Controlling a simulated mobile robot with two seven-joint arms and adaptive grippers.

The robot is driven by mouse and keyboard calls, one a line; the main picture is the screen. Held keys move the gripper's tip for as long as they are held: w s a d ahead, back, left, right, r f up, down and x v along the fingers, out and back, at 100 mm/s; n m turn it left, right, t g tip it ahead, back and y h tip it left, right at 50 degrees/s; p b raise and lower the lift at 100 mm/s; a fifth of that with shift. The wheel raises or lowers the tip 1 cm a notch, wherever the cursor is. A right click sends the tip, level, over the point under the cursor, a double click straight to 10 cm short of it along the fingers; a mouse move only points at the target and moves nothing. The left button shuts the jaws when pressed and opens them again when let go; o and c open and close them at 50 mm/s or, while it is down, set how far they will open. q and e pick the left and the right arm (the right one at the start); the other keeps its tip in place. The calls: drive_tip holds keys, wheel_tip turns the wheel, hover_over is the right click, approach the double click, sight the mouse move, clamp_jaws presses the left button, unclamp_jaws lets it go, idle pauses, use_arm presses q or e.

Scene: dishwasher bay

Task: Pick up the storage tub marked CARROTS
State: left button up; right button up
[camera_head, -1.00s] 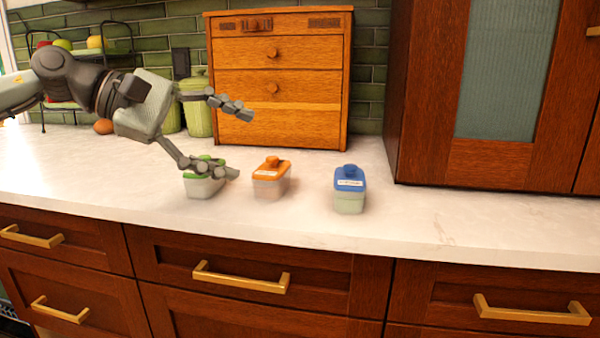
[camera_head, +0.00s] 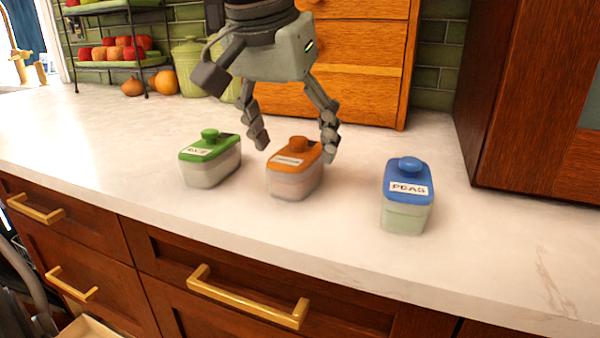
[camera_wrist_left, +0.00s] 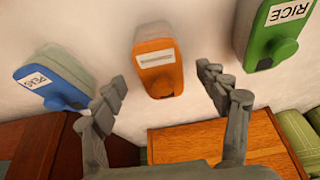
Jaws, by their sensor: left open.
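A small tub with an orange lid and knob (camera_head: 293,180) stands upright on the counter, between the other two tubs. Its label is too blurred to read. My left gripper (camera_head: 294,146) is open and points down at this tub, with a finger towards either side of its lid. In the left wrist view, the orange tub (camera_wrist_left: 158,62) shows between and beyond the open fingertips (camera_wrist_left: 162,80). I cannot tell whether a finger touches it. The gripper holds nothing. My right gripper is not in view.
A green-lidded tub marked RICE (camera_head: 210,160) stands to the left, and a blue-lidded tub marked PEAS (camera_head: 407,195) to the right. A wooden drawer chest (camera_head: 365,70) stands behind my gripper. Green canisters (camera_head: 190,70) stand at the back. The counter (camera_head: 90,140) is clear at left.

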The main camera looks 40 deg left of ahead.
sight(295, 153)
use_arm(q)
drive_tip(key=shift+x, duration=1.6)
drive_tip(key=shift+a, duration=0.1)
drive_tip(key=shift+c, duration=0.5)
drive_tip(key=c, duration=1.4)
drive_tip(key=shift+r, duration=0.1)
